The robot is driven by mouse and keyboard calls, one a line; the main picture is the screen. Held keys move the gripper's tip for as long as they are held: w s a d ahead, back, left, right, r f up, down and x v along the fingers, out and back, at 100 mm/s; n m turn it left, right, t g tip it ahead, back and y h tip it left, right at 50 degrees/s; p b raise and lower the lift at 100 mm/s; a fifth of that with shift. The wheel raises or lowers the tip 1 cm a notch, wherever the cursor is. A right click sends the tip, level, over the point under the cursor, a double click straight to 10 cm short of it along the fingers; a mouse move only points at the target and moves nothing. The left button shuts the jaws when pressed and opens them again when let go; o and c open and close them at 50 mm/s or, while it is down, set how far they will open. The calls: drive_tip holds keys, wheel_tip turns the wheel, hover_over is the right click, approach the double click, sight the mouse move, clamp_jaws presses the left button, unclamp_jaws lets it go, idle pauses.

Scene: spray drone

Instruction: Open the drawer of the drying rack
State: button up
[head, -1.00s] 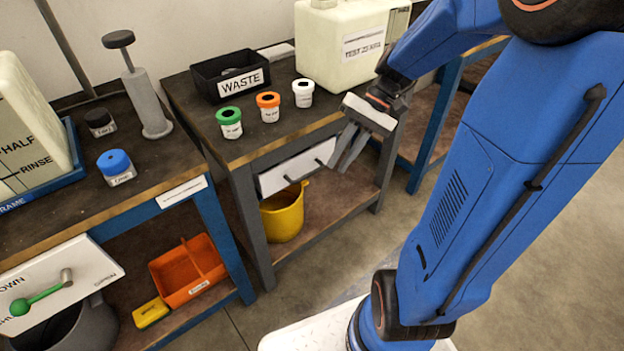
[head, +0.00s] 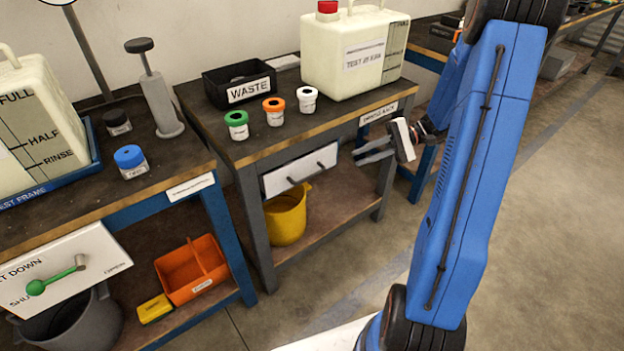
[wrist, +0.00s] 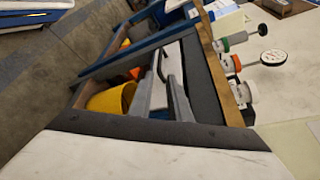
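The drying rack (head: 236,152) is a dark-topped grey bench with a wood edge, standing mid-picture in the head view. Its drawer (head: 300,168) has a white front with dark handle parts on it, under the top, and looks shut. My gripper (head: 357,157) is to the right of the drawer front, with its two fingers pointing left toward it. The fingers are apart with nothing between them. In the wrist view my gripper (wrist: 158,79) points at the drawer side, and a dark curved handle bar (wrist: 160,68) shows near the fingertips. I cannot tell if they touch it.
A yellow bucket (head: 286,215) stands on the shelf below the drawer. Several lidded cups, a black waste bin (head: 236,80) and a large canister (head: 345,55) stand on top. A blue-legged bench (head: 225,230) is at the left. Floor at the right front is clear.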

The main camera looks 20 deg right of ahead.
sight(316, 175)
drive_tip(key=x, duration=1.7)
drive_tip(key=shift+a, duration=0.1)
clamp_jaws()
